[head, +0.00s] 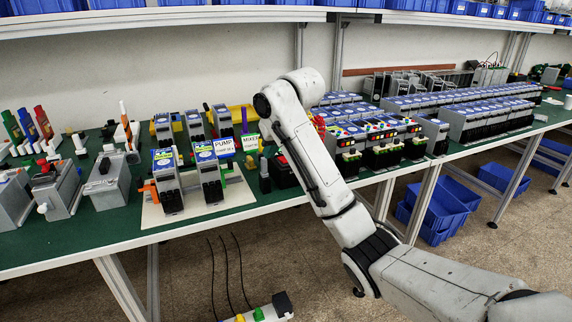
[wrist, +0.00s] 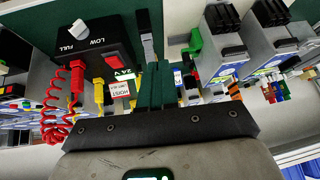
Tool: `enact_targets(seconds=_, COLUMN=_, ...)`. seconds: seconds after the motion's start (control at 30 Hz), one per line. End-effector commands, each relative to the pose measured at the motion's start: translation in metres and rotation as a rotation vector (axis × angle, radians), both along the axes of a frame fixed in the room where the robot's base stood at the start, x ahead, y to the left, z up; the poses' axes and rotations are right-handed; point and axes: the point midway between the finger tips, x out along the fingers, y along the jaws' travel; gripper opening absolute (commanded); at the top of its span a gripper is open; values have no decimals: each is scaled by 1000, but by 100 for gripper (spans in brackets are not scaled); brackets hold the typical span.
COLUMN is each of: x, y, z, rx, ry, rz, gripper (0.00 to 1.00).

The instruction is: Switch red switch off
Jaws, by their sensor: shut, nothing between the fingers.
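The red switch (wrist: 117,54) is a red rocker set in a black box (wrist: 92,40) with a white knob marked LOW and FULL, in the upper left of the wrist view. In the head view the box (head: 284,174) is partly behind my arm, with a bit of red on top. In the head view my arm hides the gripper.
A coiled red cable (wrist: 56,100) and yellow plugs (wrist: 98,90) sit beside the box. Grey units (wrist: 235,50) stand to the right in the wrist view. The green bench (head: 120,225) is crowded with devices, and a shelf (head: 200,18) runs above it.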

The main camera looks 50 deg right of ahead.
Motion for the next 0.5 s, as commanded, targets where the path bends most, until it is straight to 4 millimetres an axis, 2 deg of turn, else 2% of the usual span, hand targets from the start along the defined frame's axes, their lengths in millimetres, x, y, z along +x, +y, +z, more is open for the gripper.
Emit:
enact_targets(seconds=0.03, x=-3, y=-17, z=8, rx=-23, ry=-4, rz=-23, gripper=0)
enact_targets(seconds=0.2, x=-12, y=-54, z=39, rx=-67, ry=-3, rz=-81, gripper=0)
enact_targets(seconds=0.33, x=-17, y=-68, z=52, rx=-85, ry=0, rz=-106, gripper=0)
enact_targets(seconds=0.5, x=-20, y=-74, z=59, rx=-92, ry=1, rz=-117, gripper=0)
